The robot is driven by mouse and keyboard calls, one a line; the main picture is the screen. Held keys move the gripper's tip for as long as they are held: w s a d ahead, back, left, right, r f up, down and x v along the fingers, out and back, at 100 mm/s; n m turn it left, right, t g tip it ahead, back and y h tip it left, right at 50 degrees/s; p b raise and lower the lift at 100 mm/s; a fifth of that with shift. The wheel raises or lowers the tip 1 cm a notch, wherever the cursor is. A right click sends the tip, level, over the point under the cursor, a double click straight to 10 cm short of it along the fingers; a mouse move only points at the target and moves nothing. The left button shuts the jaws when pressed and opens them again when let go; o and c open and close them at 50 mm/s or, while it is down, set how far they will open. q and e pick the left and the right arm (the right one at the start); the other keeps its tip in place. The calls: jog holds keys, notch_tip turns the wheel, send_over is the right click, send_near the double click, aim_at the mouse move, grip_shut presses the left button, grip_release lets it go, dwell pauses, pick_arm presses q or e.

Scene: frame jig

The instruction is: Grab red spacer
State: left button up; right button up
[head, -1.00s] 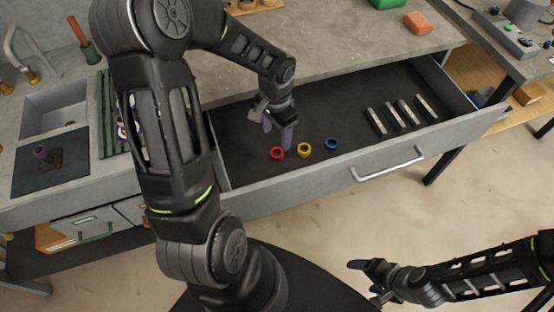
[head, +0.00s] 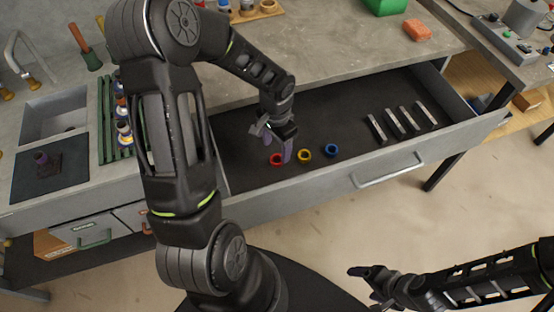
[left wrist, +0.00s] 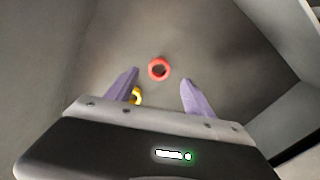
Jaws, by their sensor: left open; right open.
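The red spacer (head: 277,160) is a small ring lying on the dark floor of the open drawer, leftmost of three rings. In the left wrist view the red spacer (left wrist: 159,69) lies ahead of and roughly between the two purple fingers. My left gripper (head: 277,150) is open and empty, its fingers close above the red spacer; its fingers also show in the left wrist view (left wrist: 160,95). I cannot tell whether a finger touches the spacer. My right gripper (head: 366,287) is open and empty, outside the drawer at the lower right.
A yellow ring (head: 304,155) and a blue ring (head: 331,150) lie to the right in the drawer (head: 350,105). Several metal bars (head: 402,120) lie further right. The drawer's front wall and handle (head: 390,172) are close by. The drawer floor between rings and bars is clear.

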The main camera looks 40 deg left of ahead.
aim_at(277, 159)
pick_arm(q)
notch_tip(277, 159, down, 5)
jog(key=shift+d, duration=0.1)
dwell(0.7)
grip_shut()
dwell(0.6)
